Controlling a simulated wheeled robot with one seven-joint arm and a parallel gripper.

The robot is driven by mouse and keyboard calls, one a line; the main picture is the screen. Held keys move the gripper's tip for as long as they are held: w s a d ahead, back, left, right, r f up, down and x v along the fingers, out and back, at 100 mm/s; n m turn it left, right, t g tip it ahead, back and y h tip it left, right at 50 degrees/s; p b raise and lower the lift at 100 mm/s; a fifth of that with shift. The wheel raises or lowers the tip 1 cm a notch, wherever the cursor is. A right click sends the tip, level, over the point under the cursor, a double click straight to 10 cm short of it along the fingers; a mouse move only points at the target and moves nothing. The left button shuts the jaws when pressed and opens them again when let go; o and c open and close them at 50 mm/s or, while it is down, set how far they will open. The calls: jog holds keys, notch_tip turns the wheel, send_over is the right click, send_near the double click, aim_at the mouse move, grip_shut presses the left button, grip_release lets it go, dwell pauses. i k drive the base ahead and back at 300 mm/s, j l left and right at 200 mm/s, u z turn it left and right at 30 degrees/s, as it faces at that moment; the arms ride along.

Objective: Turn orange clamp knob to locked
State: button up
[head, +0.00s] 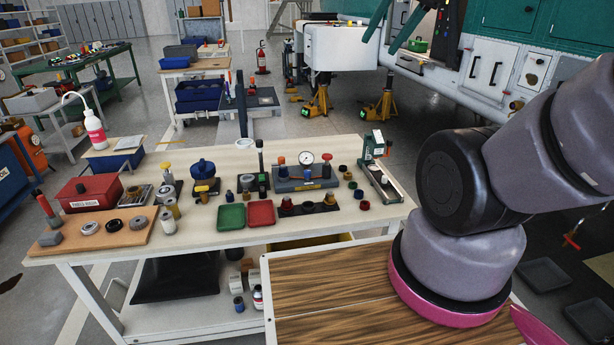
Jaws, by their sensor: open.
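A small orange knob (281,161) stands upright at the left end of a grey fixture (290,185) on the workbench. A round white pressure gauge (306,158) stands beside it, and a redder knob (327,158) is at the fixture's right end. The orange knob is too small here to tell its turn position or read any locked mark. My arm comes in at the right, with its links near the bench's right side. My gripper is outside the head view, and nothing of mine touches the knob.
The workbench (205,240) is crowded with green and red trays (261,213), a blue-topped part (203,168) and a green clamp stand (377,150). A brown wooden surface (330,305) lies in front. A white-and-green helicopter body stands behind.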

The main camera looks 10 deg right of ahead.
aim_at(281, 160)
jog(key=i+j, duration=0.2)
jog(key=i, duration=0.2)
jog(key=i+j, duration=0.2)
jog(key=i, duration=0.2)
